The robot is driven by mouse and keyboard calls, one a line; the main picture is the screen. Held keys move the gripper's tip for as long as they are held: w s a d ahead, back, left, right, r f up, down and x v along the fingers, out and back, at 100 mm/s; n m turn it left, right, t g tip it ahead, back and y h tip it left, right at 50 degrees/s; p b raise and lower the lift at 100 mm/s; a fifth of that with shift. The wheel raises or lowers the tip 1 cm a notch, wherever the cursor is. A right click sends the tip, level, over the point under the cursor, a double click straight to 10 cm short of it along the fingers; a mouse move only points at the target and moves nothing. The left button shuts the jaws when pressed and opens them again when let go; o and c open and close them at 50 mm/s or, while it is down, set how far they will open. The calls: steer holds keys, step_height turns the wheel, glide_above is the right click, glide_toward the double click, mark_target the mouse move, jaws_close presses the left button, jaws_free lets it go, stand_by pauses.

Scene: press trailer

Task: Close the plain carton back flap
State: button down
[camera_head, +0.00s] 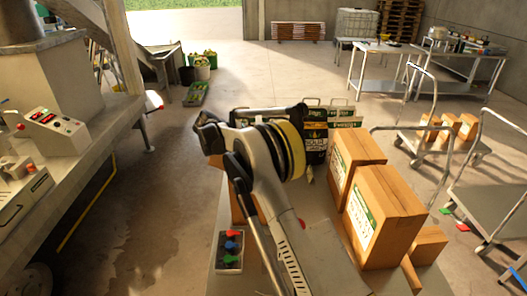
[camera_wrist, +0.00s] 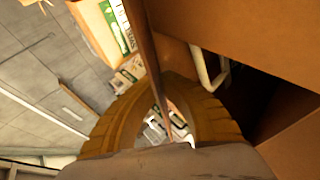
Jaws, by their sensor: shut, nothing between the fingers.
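In the wrist view, brown cardboard (camera_wrist: 250,35) fills the upper right, with a dark opening below it. It looks like the plain carton up close. A thin brown panel (camera_wrist: 147,50) runs edge-on down the middle to my gripper (camera_wrist: 177,84); it may be a flap, but I cannot tell which. My gripper's ribbed fingers curve together and are shut, with nothing held. The panel crosses close to the fingers; contact is unclear. In the head view, my arm hides the gripper and most of a brown carton (camera_head: 239,207) behind it.
Labelled cartons (camera_head: 384,213) stand on the table right of my arm, with filled bags (camera_head: 314,140) behind. A box with coloured knobs (camera_head: 230,250) sits at the table's left front. Trolleys (camera_head: 440,140) stand at right, a machine (camera_head: 60,90) at left. The floor between is clear.

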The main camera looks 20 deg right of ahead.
steer(key=h+b, duration=0.2)
steer(key=shift+w+a+f+n+g+b, duration=0.1)
steer(key=shift+a+f+n+g+b, duration=0.05)
steer(key=shift+f+n+g+b, duration=0.2)
steer(key=shift+h+b, duration=0.4)
steer(key=c, duration=1.7)
jaws_free()
steer(key=shift+a, duration=0.15)
steer(key=shift+v, duration=3.6)
